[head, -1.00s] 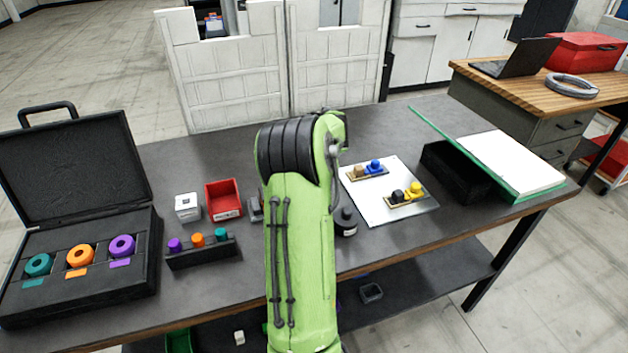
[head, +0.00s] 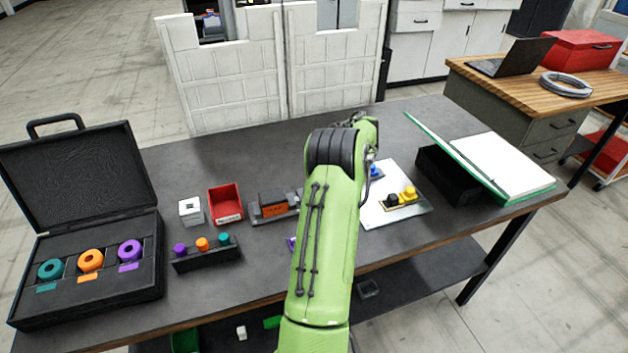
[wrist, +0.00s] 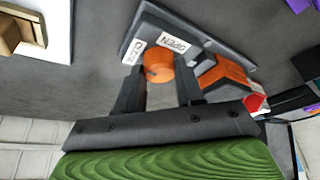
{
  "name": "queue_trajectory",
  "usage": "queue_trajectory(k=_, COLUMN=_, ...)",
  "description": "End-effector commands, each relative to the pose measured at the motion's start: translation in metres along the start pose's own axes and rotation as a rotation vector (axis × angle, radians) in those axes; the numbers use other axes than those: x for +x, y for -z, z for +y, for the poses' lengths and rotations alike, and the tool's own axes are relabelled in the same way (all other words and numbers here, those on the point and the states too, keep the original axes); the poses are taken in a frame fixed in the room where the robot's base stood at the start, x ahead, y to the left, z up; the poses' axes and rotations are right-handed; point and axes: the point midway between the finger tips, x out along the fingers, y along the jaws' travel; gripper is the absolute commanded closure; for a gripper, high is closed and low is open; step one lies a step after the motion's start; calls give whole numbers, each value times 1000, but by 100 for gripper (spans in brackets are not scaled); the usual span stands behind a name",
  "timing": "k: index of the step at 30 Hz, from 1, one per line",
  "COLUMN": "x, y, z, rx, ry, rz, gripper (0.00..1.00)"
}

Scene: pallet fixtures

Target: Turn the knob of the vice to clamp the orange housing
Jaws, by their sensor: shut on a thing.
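The vice is a dark grey fixture (head: 262,217) left of my arm, partly hidden by it in the head view. The orange housing (head: 272,208) sits in it; it also shows in the wrist view (wrist: 228,74). The orange round knob (wrist: 158,64) is on the vice's plate (wrist: 203,38), near white labels; one reads OPEN (wrist: 174,43), the other seems to read CLOSE. My gripper (wrist: 157,78) has one finger on each side of the knob and is shut on it. My arm hides the gripper in the head view.
Left of the vice are a red bin (head: 225,204), a white block (head: 190,211) and a rack of coloured knobs (head: 206,253). An open black case (head: 85,280) stands at far left. Right of my arm are a white board (head: 385,214) and an open green book (head: 500,165).

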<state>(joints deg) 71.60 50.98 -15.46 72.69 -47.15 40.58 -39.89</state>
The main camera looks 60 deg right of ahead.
Motion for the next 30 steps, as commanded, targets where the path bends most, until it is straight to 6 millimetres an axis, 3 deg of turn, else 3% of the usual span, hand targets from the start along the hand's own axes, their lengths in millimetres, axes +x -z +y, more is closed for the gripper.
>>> queue_trajectory(k=22, x=-1, y=0, z=1, rx=-85, ry=32, rz=1, gripper=94)
queue_trajectory(k=23, x=-1, y=0, z=1, rx=-85, ry=32, rz=1, gripper=62)
queue_trajectory(k=27, x=0, y=0, z=1, rx=-84, ry=32, rz=0, gripper=40)
queue_trajectory(k=30, x=0, y=0, z=1, rx=-83, ry=33, rz=0, gripper=37)
